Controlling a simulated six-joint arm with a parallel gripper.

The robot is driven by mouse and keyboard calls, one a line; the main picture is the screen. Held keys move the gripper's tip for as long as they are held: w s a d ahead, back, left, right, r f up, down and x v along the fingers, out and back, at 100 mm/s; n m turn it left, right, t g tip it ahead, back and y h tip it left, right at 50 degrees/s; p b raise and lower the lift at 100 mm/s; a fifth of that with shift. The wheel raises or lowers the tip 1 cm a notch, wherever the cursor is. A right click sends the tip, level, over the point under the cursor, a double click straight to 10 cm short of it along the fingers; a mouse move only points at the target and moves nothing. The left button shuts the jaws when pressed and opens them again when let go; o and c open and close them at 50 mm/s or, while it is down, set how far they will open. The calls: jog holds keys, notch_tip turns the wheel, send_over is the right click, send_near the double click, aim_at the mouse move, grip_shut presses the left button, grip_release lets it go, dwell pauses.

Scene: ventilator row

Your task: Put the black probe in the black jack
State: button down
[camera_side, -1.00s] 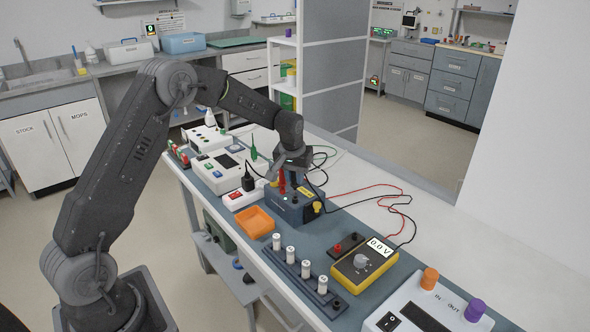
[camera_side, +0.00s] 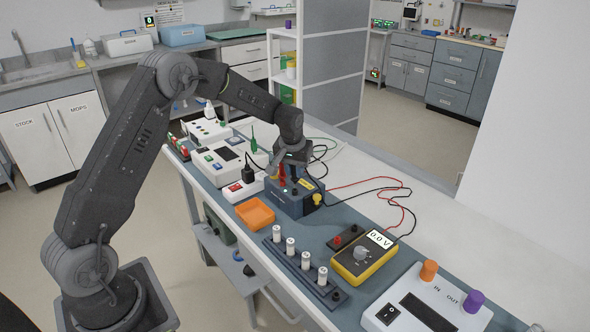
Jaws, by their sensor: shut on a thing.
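My gripper (camera_side: 293,172) points down just above the blue box (camera_side: 290,205) and is shut on a dark, slim thing, which I take for the black probe. The probe is mostly hidden by the jaws, and its tip is too small to make out. The red probe (camera_side: 282,174) stands upright at the box's top, just left of my gripper. The black jack is hidden or too small to tell on the box, so I cannot tell whether the probe touches it. The yellow meter (camera_side: 362,268) reads 0.0 V, with red and black leads running behind it.
An orange tray (camera_side: 255,213) lies left of the box. A rail with several white cylinders (camera_side: 290,247) and a small block with a red post (camera_side: 337,240) stand in front. A white power strip (camera_side: 243,188) and a black plug (camera_side: 248,174) are close behind.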

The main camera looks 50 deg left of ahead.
aim_at(294, 189)
jog(key=shift+f, duration=1.05)
dwell(0.4)
dwell(0.4)
jog(key=c, duration=0.9)
grip_release()
